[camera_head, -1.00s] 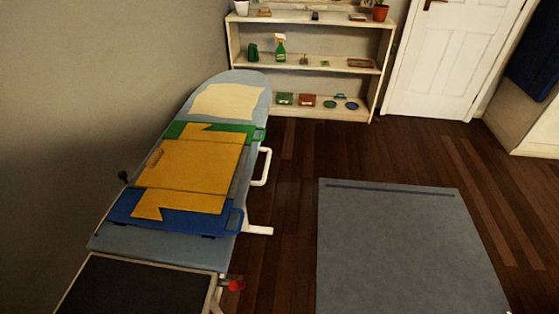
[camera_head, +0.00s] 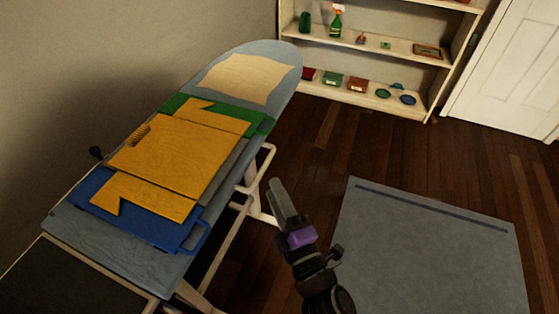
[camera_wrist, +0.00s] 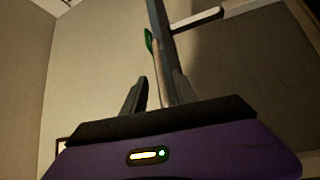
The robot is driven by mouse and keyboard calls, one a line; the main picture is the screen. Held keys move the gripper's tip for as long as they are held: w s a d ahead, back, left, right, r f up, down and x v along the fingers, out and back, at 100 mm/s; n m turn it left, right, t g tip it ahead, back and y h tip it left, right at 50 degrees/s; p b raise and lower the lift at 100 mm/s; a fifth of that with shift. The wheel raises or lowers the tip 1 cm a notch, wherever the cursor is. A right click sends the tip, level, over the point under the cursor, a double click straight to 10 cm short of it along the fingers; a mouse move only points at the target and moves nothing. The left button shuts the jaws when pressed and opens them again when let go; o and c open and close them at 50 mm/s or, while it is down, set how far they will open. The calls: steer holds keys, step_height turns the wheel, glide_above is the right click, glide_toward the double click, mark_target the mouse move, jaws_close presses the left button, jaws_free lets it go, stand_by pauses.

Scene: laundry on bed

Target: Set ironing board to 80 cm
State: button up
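The ironing board (camera_head: 205,77) has a pale blue top and runs along the left wall in the head view. Its white legs (camera_head: 231,235) show below the right edge. My gripper (camera_head: 274,187), with a purple band, is right of the board's edge, apart from it and empty. In the wrist view two dark fingers (camera_wrist: 157,85) stand apart. Beyond them is a narrow grey strip, probably the board seen edge-on (camera_wrist: 160,25), with a bit of green beside it. No height lever or height reading can be made out now.
A yellow folding panel (camera_head: 175,152) with green and blue parts and a cream cloth (camera_head: 247,78) lie on the board. A white shelf (camera_head: 360,98) stands behind. A grey mat (camera_head: 430,250) lies on open floor at right.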

mark_target(264, 166)
steer(key=x, duration=0.7)
steer(key=shift+w+a+r+p, duration=0.1)
steer(key=shift+w+p, duration=0.2)
steer(key=shift+w, duration=0.05)
jaws_close()
stand_by(1.1)
